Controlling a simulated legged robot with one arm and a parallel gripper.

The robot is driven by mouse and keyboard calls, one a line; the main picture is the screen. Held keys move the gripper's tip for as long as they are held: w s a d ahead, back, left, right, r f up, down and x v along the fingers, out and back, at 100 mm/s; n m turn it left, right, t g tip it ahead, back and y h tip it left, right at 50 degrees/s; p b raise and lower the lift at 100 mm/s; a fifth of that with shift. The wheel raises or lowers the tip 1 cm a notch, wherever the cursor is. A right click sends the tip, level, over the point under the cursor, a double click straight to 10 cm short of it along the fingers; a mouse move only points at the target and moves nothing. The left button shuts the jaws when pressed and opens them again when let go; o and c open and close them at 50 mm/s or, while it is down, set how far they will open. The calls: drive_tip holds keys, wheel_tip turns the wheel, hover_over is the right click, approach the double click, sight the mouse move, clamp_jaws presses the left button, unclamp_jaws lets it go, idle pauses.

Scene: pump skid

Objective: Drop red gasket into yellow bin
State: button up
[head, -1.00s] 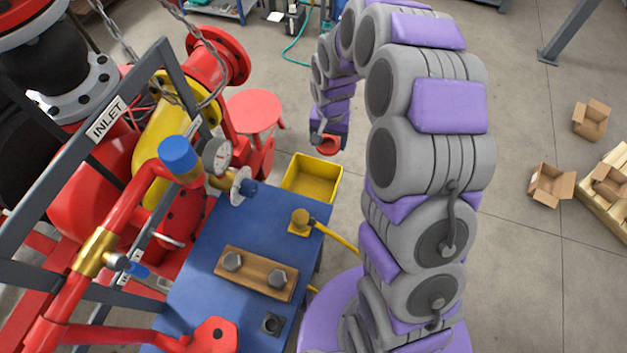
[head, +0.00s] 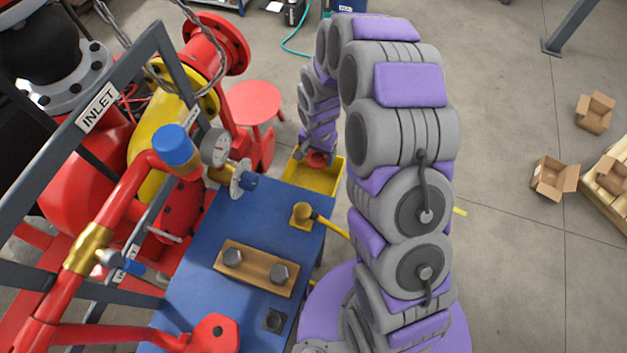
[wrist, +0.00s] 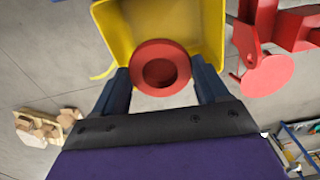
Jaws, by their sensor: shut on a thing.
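The red gasket (wrist: 137,70) is a thick round ring with a recessed centre. My gripper (wrist: 160,85) is shut on it, with a dark blue finger on each side in the wrist view. In the head view the red gasket (head: 318,158) shows at the end of my arm, over the yellow bin (head: 324,182). The yellow bin also shows in the wrist view (wrist: 205,28), beyond the gasket; the gasket hides part of its inside. The height of the gasket above the bin is hard to tell.
A blue table (head: 200,258) with a wooden block (head: 256,267) carrying two bolts stands in front of the bin. A red stool (head: 254,102) and the red pump piping (head: 215,45) are to the left. Open floor with cardboard boxes (head: 553,176) lies to the right.

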drive_tip(key=shift+d, duration=0.3)
drive_tip(key=o, duration=1.1)
drive_tip(key=shift+c, duration=0.2)
drive_tip(key=shift+a, duration=0.15)
drive_tip(key=shift+r, duration=0.1)
wheel_tip(320, 180, up, 17)
drive_tip(key=p, duration=0.2)
drive_tip(key=shift+p, duration=0.3)
